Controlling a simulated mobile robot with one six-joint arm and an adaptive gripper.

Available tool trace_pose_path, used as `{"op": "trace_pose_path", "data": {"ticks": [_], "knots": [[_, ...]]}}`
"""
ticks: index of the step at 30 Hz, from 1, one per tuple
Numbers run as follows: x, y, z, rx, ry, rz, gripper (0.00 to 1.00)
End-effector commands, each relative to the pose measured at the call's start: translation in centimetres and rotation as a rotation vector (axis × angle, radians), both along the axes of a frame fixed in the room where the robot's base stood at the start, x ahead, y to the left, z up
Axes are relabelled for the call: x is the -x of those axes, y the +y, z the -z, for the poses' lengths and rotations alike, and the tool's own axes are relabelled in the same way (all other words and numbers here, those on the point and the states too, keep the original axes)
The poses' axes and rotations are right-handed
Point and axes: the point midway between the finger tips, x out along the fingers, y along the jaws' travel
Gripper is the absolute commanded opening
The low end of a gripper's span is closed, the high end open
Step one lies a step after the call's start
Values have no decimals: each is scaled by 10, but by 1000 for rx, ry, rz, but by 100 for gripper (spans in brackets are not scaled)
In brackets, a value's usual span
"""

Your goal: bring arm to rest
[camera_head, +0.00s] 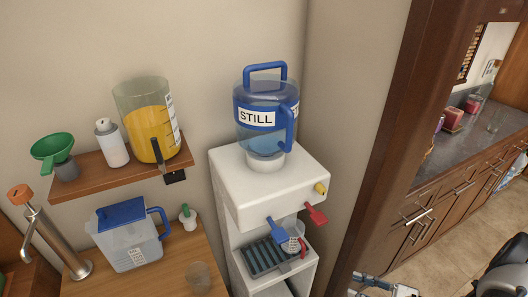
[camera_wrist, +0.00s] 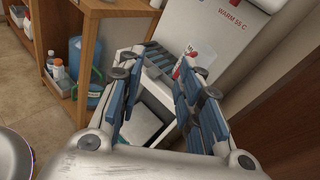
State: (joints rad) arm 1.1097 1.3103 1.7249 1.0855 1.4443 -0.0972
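My gripper (camera_wrist: 160,72) shows in the wrist view with its two blue-padded fingers spread apart. Nothing is held between them. A clear cup with red on it (camera_wrist: 179,69) stands beyond the fingertips, partly hidden by the right finger.
The white dispenser (camera_head: 240,205) carries a blue bottle labelled STILL (camera_head: 262,117). A lidded pitcher (camera_head: 128,243) stands on the wooden counter, below a shelf (camera_head: 95,180). A dark door frame (camera_head: 385,130) rises right of the dispenser. A blue bottle (camera_wrist: 92,90) stands low at left in the wrist view.

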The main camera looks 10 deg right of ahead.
Motion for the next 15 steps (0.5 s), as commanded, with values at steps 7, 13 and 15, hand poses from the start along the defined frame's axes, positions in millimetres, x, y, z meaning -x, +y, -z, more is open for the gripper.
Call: {"op": "trace_pose_path", "data": {"ticks": [7, 13, 15], "knots": [[-14, 44, -92, 283, -36, -361, 33], [-5, 87, -158, 539, -91, -639, 33], [2, 102, -178, 632, -118, -727, 33]]}}
